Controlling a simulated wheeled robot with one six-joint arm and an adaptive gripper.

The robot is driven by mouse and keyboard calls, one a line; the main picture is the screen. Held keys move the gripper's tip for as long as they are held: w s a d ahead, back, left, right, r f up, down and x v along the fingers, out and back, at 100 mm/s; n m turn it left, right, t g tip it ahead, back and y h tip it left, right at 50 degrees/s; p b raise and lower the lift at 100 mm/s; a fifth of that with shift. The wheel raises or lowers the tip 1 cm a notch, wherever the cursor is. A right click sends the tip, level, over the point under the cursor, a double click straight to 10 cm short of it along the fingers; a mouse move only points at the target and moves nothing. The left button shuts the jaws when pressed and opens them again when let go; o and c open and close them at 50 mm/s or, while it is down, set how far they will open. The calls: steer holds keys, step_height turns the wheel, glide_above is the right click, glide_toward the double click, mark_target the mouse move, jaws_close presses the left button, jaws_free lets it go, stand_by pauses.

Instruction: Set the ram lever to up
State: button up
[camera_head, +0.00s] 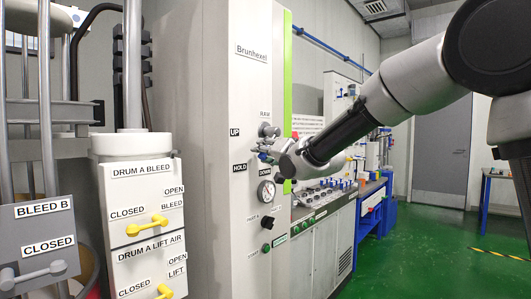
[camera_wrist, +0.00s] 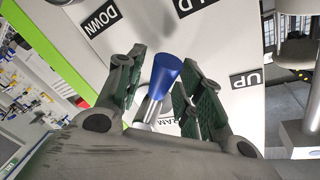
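The ram lever has a blue flared knob (camera_wrist: 166,70) on a metal stem and shows in the wrist view between the fingers of my gripper (camera_wrist: 160,64). My gripper is open, with a finger on either side of the knob and a gap visible on the left. The UP label (camera_wrist: 257,79) is at right, the HOLD label (camera_wrist: 197,5) at the top and the DOWN label (camera_wrist: 100,17) at upper left. The knob leans towards the HOLD side; its exact setting is unclear. In the head view my gripper (camera_head: 268,152) is at the panel, hiding most of the lever.
A round gauge (camera_head: 266,192) sits below the lever on the grey Brunhexel cabinet (camera_head: 212,210). Drum A valve boxes (camera_head: 140,205) and a Bleed B plate (camera_head: 42,235) stand at left. A bench with small controls (camera_head: 320,195) is behind. Green floor (camera_head: 430,255) is open at right.

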jaws_close()
